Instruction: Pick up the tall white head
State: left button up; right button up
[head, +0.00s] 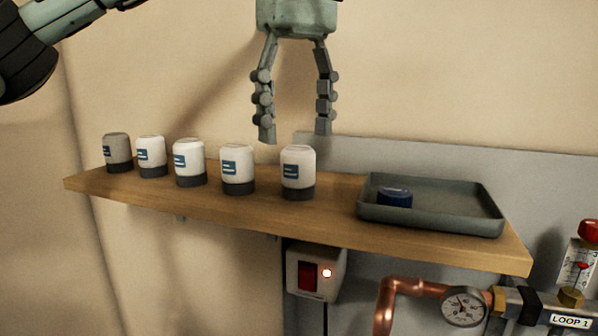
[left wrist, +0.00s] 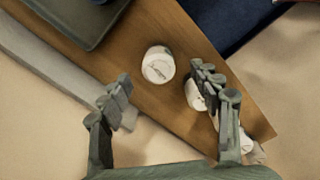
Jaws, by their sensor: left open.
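Several round heads with dark bases and blue labels stand upright in a row on a wooden shelf (head: 330,219). The rightmost white head (head: 298,168) looks tallest, though perspective makes this unsure; the leftmost head (head: 117,150) is greyer. My left gripper (head: 295,136) is open and empty, fingers pointing down, just above the rightmost head and apart from it. In the left wrist view, that head (left wrist: 158,64) shows from above, between and beyond the open fingers (left wrist: 165,92). The neighbouring white head (left wrist: 194,96) is partly hidden by a finger. My right gripper is not in view.
Below are a red switch box (head: 316,272), copper pipe (head: 392,290) and gauge (head: 464,306). The wall rises behind the shelf.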

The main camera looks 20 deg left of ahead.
aim_at(299, 148)
pick_arm(q)
jog(key=shift+w+f, duration=0.1)
jog(key=shift+f, duration=1.9)
jog(key=c, duration=1.3)
